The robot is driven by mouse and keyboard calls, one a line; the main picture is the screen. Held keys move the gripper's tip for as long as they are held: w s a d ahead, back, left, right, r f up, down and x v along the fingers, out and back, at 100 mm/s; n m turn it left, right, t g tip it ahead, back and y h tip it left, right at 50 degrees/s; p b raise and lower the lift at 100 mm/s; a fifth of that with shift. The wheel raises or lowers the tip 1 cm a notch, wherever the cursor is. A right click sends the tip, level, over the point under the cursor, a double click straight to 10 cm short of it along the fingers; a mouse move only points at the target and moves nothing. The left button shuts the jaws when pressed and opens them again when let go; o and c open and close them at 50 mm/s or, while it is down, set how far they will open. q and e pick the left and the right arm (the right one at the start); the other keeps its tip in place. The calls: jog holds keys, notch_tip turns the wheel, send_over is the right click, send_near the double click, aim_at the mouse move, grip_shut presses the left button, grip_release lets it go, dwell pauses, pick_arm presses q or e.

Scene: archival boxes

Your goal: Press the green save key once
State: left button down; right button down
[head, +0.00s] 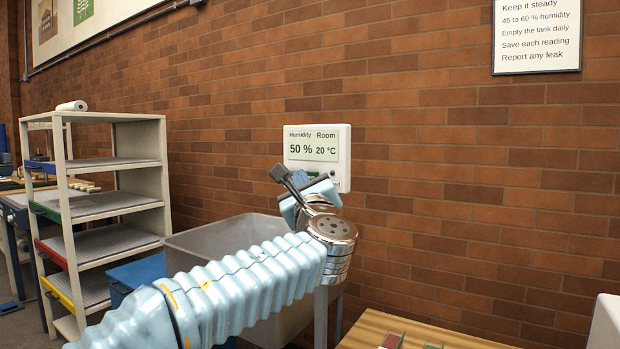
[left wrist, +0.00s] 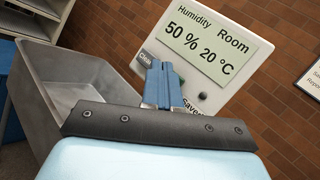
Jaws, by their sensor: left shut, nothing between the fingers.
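A white wall unit (head: 343,160) hangs on the brick wall, its display reading humidity 50 % and room 20 °C. It also shows in the left wrist view (left wrist: 150,47). Its green key (left wrist: 145,57) sits below the display at the left; its label is too small to read surely. In the head view a strip of the green key (head: 313,175) shows above my gripper. My left gripper (head: 314,187) is shut and empty in front of the unit's lower part. Its fingertips (left wrist: 160,66) overlap the key's lower right edge; I cannot tell whether they touch.
A small dark round spot (left wrist: 203,97) is on the unit near a partly hidden "Saved" label. A grey tub (head: 215,240) stands below, left of the unit. A shelf rack (head: 140,165) is farther left. A wooden table (head: 370,328) is at the bottom right. A notice (head: 537,37) hangs upper right.

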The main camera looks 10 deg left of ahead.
pick_arm(q)
jog(key=shift+w, duration=0.1)
jog(key=shift+w+d, duration=0.15)
jog(key=shift+w, duration=0.15)
jog(key=shift+w+d+p, duration=0.15)
jog(key=shift+w+p, duration=0.25)
dwell(0.8)
dwell(0.3)
jog(key=shift+s+a+b, duration=0.3)
jog(key=shift+s+b, duration=0.3)
jog(key=shift+s, duration=0.2)
jog(key=shift+s+a+b, duration=0.3)
jog(key=shift+s+b, duration=0.15)
jog(key=shift+s, duration=0.35)
jog(key=shift+s+a+b, duration=0.25)
jog(key=shift+s+b, duration=0.15)
jog(key=shift+s, duration=0.4)
jog(key=shift+s+a+b, duration=0.3)
jog(key=shift+s+b, duration=0.15)
jog(key=shift+s, duration=0.35)
